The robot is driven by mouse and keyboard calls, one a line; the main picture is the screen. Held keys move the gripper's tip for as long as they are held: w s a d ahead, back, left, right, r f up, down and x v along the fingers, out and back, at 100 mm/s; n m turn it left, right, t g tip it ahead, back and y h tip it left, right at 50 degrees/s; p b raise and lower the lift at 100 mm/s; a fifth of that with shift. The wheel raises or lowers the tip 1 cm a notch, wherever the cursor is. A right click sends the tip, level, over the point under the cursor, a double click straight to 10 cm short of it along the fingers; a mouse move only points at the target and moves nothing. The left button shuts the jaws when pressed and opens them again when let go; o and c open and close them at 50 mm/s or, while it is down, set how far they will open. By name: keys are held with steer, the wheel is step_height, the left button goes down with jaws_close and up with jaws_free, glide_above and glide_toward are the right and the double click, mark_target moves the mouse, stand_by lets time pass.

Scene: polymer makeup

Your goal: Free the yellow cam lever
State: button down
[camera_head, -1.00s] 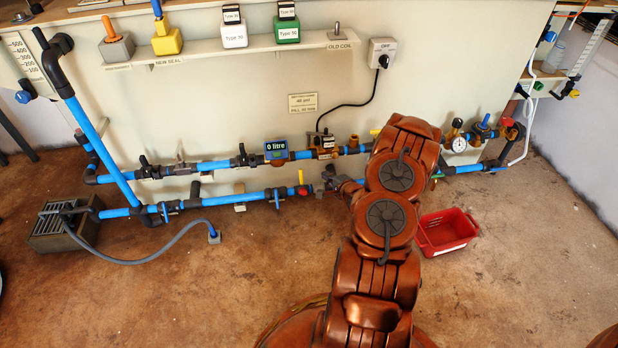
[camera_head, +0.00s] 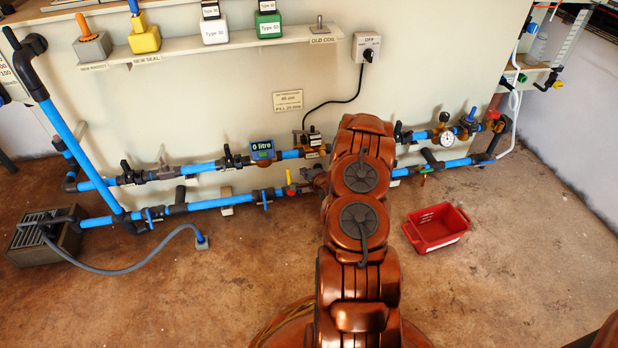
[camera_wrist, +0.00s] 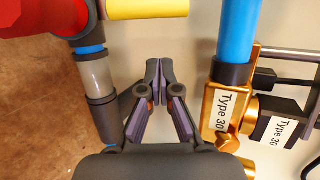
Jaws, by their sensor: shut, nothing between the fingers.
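The yellow lever (camera_head: 290,176) stands upright on a red fitting (camera_head: 292,190) on the lower blue pipe. In the wrist view a thick yellow bar (camera_wrist: 150,8), which looks like this lever, crosses the top edge, with a large red part (camera_wrist: 35,15) at upper left. My gripper (camera_wrist: 160,68) is shut and empty. Its fingertips are just below the yellow bar in that picture, with a gap between them. In the head view my arm hides most of the gripper, just right of the lever. Whether anything catches the lever cannot be told.
A brass valve (camera_wrist: 218,100) labelled Type 30 and its black coil (camera_wrist: 282,122) are close right of my fingers. A grey and black pipe (camera_wrist: 98,85) is close on their left. A red crate (camera_head: 436,228) sits on open floor, right of my arm. A grey hose (camera_head: 125,268) lies at left.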

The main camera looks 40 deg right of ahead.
mark_target(289, 177)
steer(key=shift+w+f, duration=0.4)
steer(key=shift+w, duration=0.2)
steer(key=shift+a+r+b, duration=0.3)
steer(key=shift+a+b, duration=0.25)
steer(key=shift+a, duration=0.4)
steer(key=shift+a+r+b, duration=0.25)
steer(key=shift+a+b, duration=0.3)
steer(key=shift+a, duration=0.35)
steer(key=shift+s+a, duration=0.1)
steer(key=shift+a, duration=0.05)
